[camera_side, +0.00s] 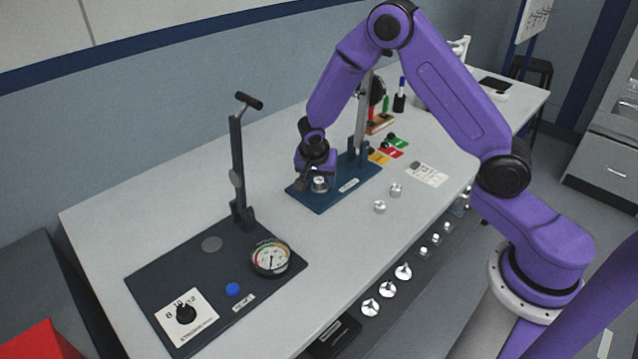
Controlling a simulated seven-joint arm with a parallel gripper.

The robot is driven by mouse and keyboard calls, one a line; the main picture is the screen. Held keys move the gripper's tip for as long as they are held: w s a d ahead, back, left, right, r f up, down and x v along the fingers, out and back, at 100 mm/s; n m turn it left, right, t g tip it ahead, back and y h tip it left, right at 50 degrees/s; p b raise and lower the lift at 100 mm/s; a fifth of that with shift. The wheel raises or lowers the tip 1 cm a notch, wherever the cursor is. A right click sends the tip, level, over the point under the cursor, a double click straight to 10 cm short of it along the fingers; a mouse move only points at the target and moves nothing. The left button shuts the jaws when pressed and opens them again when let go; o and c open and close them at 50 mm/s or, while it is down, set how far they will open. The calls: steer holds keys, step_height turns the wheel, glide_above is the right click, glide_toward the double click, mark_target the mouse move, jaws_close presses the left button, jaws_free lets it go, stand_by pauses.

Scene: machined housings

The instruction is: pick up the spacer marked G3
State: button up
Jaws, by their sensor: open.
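Two small silver cylindrical parts stand on the light bench right of the blue fixture plate, a nearer one (379,207) and a farther one (396,190). No G3 mark is readable at this size, so I cannot tell which one is the G3 spacer. My gripper (311,185) is open, pointing down over the left end of the blue fixture plate (330,199). A silver round housing (320,184) sits on that plate right by my fingers; I cannot tell whether they touch it.
A dark board (205,262) at the left carries a dial gauge (271,257), a blue cap (233,289) and a lever press (238,175). Coloured cards (390,148) lie behind. The bench middle is free.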

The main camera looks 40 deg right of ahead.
steer(key=shift+f, duration=0.1)
jaws_close()
stand_by(0.3)
